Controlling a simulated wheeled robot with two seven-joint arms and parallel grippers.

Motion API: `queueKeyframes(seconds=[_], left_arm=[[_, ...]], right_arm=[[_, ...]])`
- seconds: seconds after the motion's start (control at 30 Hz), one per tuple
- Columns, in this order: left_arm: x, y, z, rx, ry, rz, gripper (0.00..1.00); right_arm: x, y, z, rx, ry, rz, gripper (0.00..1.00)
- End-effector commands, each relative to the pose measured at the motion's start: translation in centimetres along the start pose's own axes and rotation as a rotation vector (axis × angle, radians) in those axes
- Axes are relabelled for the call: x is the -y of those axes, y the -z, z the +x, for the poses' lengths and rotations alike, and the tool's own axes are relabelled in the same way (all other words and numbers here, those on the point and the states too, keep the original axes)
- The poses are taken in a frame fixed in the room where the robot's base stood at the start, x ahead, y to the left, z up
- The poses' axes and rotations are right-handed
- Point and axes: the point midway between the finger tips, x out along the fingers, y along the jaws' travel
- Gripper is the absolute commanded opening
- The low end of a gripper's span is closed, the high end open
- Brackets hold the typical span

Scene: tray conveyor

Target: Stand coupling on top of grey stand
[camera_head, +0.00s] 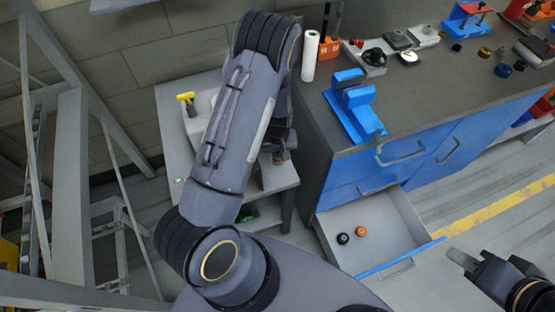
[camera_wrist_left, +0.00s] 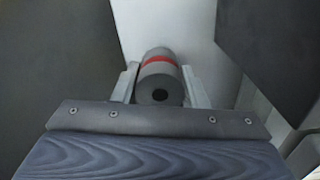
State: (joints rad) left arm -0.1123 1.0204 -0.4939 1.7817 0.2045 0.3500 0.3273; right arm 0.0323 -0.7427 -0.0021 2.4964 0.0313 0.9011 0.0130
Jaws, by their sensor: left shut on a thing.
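The coupling (camera_wrist_left: 160,78) is a grey cylinder with a red band and a dark hole in its end. In the left wrist view it lies between the two fingers of my left gripper (camera_wrist_left: 160,90), which is shut on it. In the head view my left gripper (camera_head: 279,155) is mostly hidden behind my own forearm, over the right side of a light grey side table (camera_head: 278,176). I cannot clearly make out the grey stand; part of that table is hidden by my arm. My right gripper (camera_head: 464,260) is at the lower right, apart from everything; its opening is unclear.
A blue cabinet (camera_head: 345,172) stands right of the table, with an open drawer (camera_head: 393,225) holding a black and an orange knob. Its worktop carries a blue fixture (camera_head: 354,104), a white roll (camera_head: 310,56) and several parts. A yellow-handled tool (camera_head: 186,98) is on the table's left.

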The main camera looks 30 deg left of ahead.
Motion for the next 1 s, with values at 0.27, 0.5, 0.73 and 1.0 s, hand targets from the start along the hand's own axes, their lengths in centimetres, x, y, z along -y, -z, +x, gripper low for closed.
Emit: queueKeyframes(seconds=[0.27, 0.5, 0.73, 1.0], left_arm=[[0.0, 0.0, 3.6, 0.001, 0.001, 0.001, 0.11], [-0.1, 0.0, 4.3, -0.002, -0.002, 0.002, 0.11], [-0.1, 0.0, 4.8, -0.001, -0.001, 0.001, 0.11], [0.0, 0.0, 4.5, -0.001, -0.001, 0.001, 0.61]], right_arm=[[0.2, 0.2, -0.5, 0.0, 0.0, 0.0, 0.32], [0.2, 0.2, -0.5, 0.0, 0.0, 0.0, 0.32], [0.0, 0.0, 0.0, 0.0, 0.0, 0.0, 0.32], [0.1, 0.1, -0.2, 0.0, 0.0, 0.0, 0.32]])
